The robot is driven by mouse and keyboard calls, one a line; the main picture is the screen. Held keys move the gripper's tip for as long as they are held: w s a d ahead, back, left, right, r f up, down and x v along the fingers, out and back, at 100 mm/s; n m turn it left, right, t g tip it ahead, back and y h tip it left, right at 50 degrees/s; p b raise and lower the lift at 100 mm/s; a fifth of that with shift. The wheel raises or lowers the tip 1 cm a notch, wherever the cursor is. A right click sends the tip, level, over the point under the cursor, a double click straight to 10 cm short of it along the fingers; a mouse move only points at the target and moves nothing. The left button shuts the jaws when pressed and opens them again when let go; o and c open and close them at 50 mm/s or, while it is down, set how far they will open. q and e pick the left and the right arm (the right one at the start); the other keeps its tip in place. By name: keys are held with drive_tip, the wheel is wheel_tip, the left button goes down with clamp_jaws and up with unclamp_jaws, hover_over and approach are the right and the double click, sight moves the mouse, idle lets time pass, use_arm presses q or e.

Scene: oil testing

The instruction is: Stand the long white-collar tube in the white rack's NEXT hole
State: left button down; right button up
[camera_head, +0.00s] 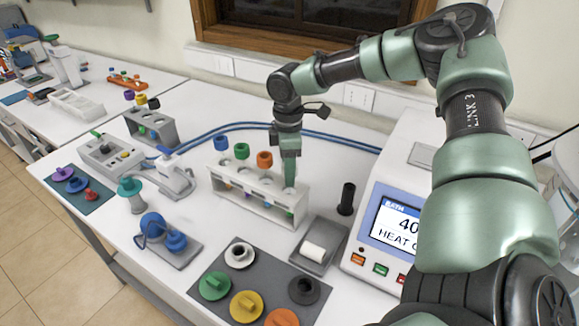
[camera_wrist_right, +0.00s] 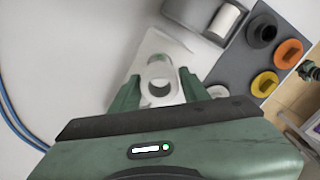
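The white rack (camera_head: 228,190) stands mid-table in the head view. My right gripper (camera_head: 289,180) points down over the rack's right end. I look down into the collar's dark opening. The fingers hide most of the tube in the head view, so I cannot tell how deep its lower end sits. My left gripper is out of view.
The heating bath (camera_head: 390,215) stands right of the rack, with a black cylinder (camera_head: 346,198) between. A grey tray with a white roll (camera_head: 314,252) and a dark mat with coloured caps (camera_head: 215,285) lie in front. Blue hoses (camera_head: 255,125) run behind.

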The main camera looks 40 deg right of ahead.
drive_tip(key=shift+o, duration=1)
wheel_tip(320, 180, up, 7)
drive_tip(key=shift+f+b, duration=0.2)
drive_tip(key=shift+b, duration=0.75)
drive_tip(key=shift+r, duration=0.65)
drive_tip(key=shift+f, duration=0.1)
